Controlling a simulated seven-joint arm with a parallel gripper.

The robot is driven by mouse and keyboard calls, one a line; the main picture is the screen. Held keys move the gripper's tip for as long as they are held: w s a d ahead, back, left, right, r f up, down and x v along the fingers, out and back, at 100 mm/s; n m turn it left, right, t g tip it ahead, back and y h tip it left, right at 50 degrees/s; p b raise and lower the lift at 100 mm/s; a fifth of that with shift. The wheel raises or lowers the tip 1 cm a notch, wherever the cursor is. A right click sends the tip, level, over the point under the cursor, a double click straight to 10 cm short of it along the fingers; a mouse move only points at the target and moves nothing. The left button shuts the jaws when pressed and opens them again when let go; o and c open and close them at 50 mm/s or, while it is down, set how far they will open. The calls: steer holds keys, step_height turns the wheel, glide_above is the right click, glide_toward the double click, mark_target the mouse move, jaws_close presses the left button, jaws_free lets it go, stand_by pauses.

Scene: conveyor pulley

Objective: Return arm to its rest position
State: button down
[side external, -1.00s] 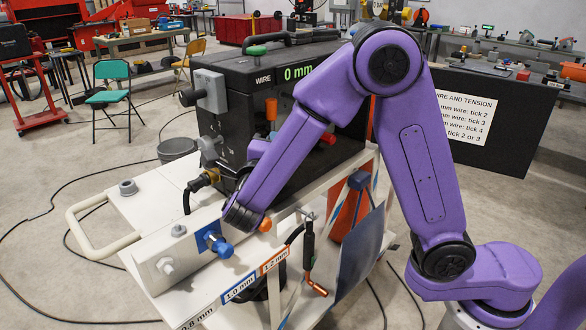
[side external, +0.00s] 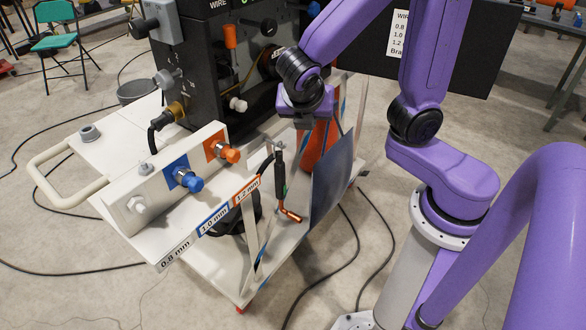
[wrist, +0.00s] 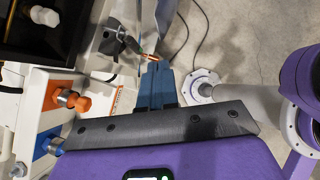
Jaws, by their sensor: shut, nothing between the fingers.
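My purple arm reaches over the white cart, and my gripper (side external: 306,112) hangs above its right part, beside the black machine (side external: 215,75). In the wrist view the blue-grey fingers (wrist: 155,82) are together with nothing between them. My gripper is apart from the orange knob (side external: 229,154) and the blue knob (side external: 195,183) on the white block. These also show in the wrist view, as the orange knob (wrist: 82,103) and the blue knob (wrist: 57,147), left of the fingers. The fingertips are hard to make out in the side view.
A welding torch with a copper tip (side external: 291,214) hangs at the cart's near side, beside a dark panel (side external: 332,182). The cart's white handle (side external: 62,202) sticks out left. Cables lie on the floor.

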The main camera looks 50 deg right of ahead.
steer(key=s+a+f+m+g+y, duration=0.1)
steer(key=s+m+g+y, duration=0.1)
steer(key=s+m+y, duration=0.5)
steer(key=s+m, duration=0.4)
steer(key=s, duration=0.3)
steer(key=shift+s+a+g, duration=0.25)
steer(key=shift+s+g, duration=0.15)
